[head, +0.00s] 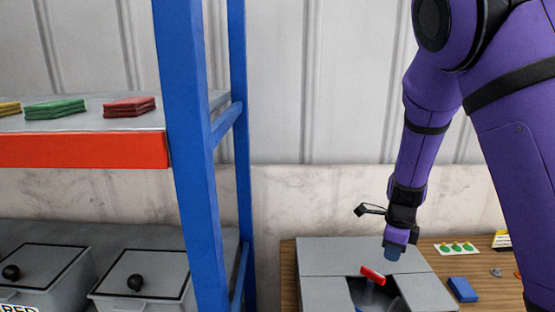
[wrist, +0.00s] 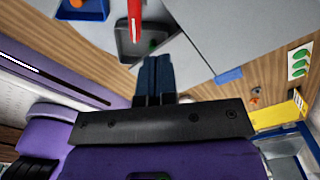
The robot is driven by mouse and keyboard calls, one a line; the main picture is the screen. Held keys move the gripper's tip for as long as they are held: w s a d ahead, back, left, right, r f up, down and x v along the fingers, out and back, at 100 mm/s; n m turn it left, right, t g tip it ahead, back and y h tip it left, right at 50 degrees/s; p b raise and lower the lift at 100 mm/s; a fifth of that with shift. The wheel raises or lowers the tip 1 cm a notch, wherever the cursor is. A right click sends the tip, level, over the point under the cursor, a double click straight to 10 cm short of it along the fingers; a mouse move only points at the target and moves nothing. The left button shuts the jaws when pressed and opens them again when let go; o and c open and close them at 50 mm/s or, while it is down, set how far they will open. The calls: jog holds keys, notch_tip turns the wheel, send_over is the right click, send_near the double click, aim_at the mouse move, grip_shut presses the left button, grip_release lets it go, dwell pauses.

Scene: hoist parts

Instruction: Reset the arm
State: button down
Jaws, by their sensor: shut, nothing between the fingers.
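My gripper (head: 393,252) hangs at the end of my purple arm, pointing down over a grey panelled box top on the wooden table. In the wrist view its two dark blue fingers (wrist: 154,75) are together with nothing between them. A red bar (head: 372,275) sits at the dark square opening in the grey top, left of and below my gripper in the head view. It also shows in the wrist view (wrist: 134,18), just beyond the fingertips and apart from them.
The grey top (head: 340,250) lies on a wooden table (head: 288,275). A blue block (head: 462,289) and a board with green pieces (head: 457,247) are to its right. A blue-posted shelf (head: 190,150) with coloured stacks and lidded grey bins (head: 140,278) stands left.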

jog(key=s+d+r+n+t, duration=0.1)
jog(key=s+r+n+t, duration=0.4)
jog(key=s+r+n, duration=1.9)
notch_tip(320, 180, up, 2)
jog(key=shift+s+d+r, duration=0.1)
jog(key=shift+s+d, duration=0.1)
jog(key=shift+s, duration=0.85)
